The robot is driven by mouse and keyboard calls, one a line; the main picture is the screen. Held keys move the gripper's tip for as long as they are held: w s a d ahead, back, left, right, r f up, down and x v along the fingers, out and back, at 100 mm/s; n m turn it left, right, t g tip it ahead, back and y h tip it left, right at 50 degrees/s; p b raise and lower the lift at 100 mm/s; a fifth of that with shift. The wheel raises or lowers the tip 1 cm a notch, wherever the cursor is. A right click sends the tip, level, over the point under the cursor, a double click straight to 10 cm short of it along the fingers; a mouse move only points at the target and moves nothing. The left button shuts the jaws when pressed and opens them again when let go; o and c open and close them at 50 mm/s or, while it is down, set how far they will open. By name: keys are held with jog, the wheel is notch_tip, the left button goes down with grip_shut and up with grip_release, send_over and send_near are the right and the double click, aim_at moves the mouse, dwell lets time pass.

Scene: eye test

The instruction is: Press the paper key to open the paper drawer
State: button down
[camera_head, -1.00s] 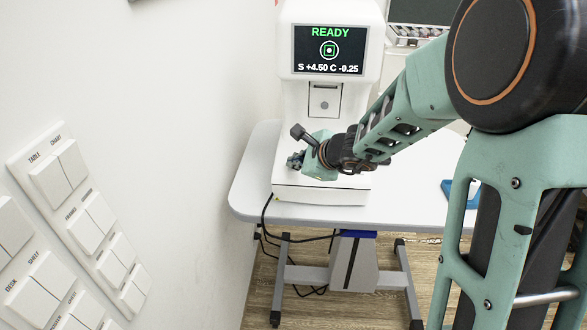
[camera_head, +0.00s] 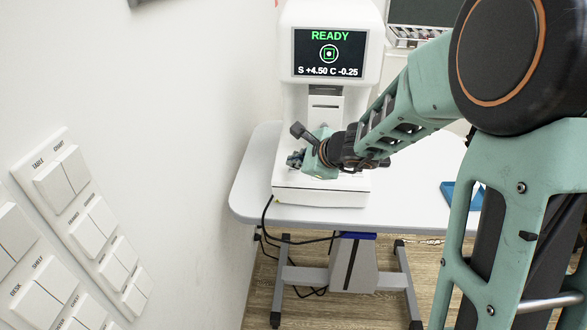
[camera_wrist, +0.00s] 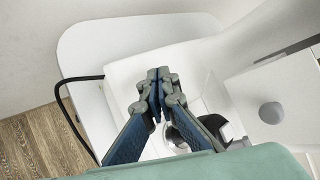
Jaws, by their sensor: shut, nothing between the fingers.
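The eye-test machine (camera_head: 330,15) stands on a table, its lit screen (camera_head: 329,52) reading READY. Below the screen, the paper drawer (camera_head: 325,115) stands out from the column, with a dark slot above it. In the wrist view a white front with a round grey knob (camera_wrist: 271,113) stands at the right, apart from my fingers. My gripper (camera_head: 294,160) is shut and empty over the left part of the white base (camera_head: 320,195). Its fingertips (camera_wrist: 158,76) also show close together over the base in the wrist view. I cannot make out the paper key; my gripper may hide it.
Several labelled white wall switches (camera_head: 88,228) are on the wall at the left. The table (camera_head: 255,185) is bare left of the machine. A blue tray (camera_head: 462,194) lies on its right side. Dark cables (camera_head: 265,225) hang over the front edge.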

jog(key=r+p, duration=0.2)
jog(key=r, duration=0.1)
jog(key=r+p, duration=0.2)
jog(key=shift+s, duration=0.4)
dwell(0.6)
